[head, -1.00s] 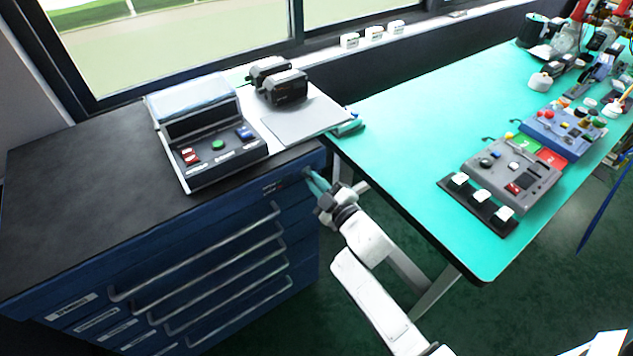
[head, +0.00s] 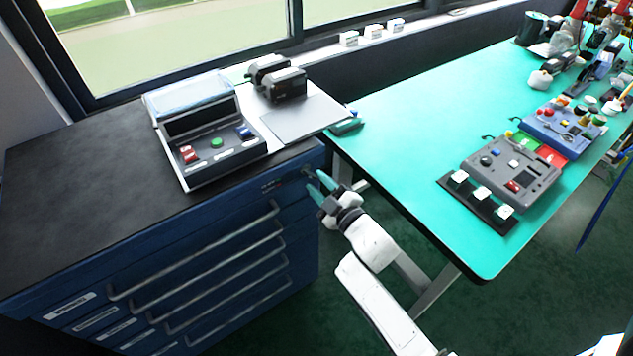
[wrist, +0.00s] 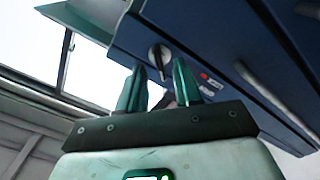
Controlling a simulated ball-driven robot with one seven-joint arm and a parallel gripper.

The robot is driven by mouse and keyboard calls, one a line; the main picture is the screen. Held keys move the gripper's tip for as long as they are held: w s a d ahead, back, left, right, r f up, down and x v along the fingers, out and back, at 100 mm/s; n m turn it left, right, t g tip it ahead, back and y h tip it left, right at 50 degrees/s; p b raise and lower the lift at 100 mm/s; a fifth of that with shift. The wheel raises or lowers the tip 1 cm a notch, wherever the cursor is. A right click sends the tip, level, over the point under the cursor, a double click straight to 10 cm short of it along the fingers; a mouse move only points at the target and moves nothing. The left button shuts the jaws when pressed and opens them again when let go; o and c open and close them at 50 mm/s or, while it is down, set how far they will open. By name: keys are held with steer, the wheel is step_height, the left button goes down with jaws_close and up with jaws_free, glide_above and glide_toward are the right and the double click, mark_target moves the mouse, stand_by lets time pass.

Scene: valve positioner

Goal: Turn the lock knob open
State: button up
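The lock knob (wrist: 158,54) is a small silver piece on the dark blue cabinet's upper front panel. In the wrist view it lies just beyond my fingertips, roughly between them in the picture. In the head view the lock knob (head: 307,172) is tiny, near the cabinet's top right front corner, and its exact angle cannot be made out. My gripper (head: 319,184) is open and empty, just right of and below the knob. In the wrist view my gripper (wrist: 158,70) shows two teal fingers spread apart, with no contact on the knob visible.
The cabinet (head: 200,255) has several drawers with long bar handles below the knob. A console (head: 205,135) and a grey clipboard-like panel (head: 310,120) lie on top. A teal table (head: 420,130) with control boxes stands right. The floor between is partly filled by my arm.

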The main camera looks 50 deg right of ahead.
steer(key=b+v, duration=0.1)
steer(key=v, duration=0.8)
steer(key=shift+b, duration=0.35)
steer(key=s+a+f+m+g+y, duration=0.1)
steer(key=s+a+f+m+g, duration=0.3)
steer(key=f+g, duration=0.4)
steer(key=s+a+m+g+y, duration=0.2)
steer(key=s+a+g, duration=0.5)
steer(key=s, duration=0.4)
steer(key=shift+a+g+y, duration=0.35)
steer(key=shift+g+y, duration=0.35)
steer(key=shift+y, duration=0.2)
steer(key=shift+s, duration=0.1)
